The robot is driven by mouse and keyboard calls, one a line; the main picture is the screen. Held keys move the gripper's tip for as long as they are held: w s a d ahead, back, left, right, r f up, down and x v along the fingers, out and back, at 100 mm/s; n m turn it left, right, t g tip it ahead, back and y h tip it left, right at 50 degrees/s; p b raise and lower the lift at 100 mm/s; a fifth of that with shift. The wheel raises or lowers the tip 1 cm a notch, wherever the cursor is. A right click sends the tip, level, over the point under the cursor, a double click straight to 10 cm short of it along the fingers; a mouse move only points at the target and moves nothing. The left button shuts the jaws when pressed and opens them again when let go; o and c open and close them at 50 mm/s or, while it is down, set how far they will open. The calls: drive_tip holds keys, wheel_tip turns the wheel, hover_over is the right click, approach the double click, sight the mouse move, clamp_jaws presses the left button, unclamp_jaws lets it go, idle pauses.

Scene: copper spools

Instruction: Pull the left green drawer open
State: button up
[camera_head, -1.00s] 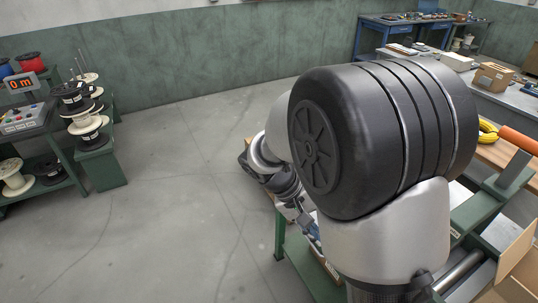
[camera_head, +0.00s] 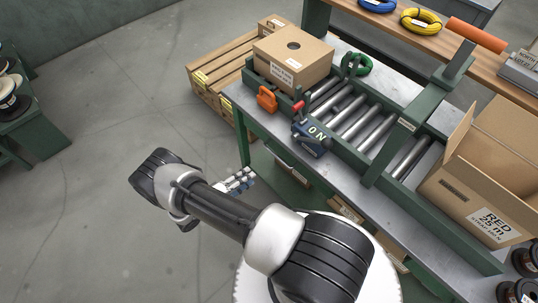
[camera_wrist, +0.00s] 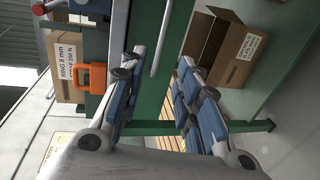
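The green drawer front (camera_wrist: 178,28) shows in the wrist view as a green panel with a slim silver bar handle (camera_wrist: 162,40). The drawer looks shut, though its edges are hard to tell. My gripper (camera_wrist: 163,62) is open and empty, its blue-padded fingers on either side of the handle's line. I cannot tell whether the handle is between the fingertips or just beyond them. In the head view my gripper (camera_head: 240,180) is low beside the front of the green bench (camera_head: 238,98); the drawer front is mostly hidden there under the bench top.
A roller conveyor (camera_head: 355,122) on the bench carries a cardboard box (camera_head: 293,60). An orange part (camera_head: 267,98) and a blue ON unit (camera_head: 312,138) sit at the bench's front edge. An open carton (camera_wrist: 222,48) stands below.

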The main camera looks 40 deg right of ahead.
sight(278, 156)
drive_tip(key=b+x, duration=0.2)
drive_tip(key=x, duration=1.5)
drive_tip(key=shift+d+f, duration=0.15)
drive_tip(key=shift+d, duration=0.1)
clamp_jaws()
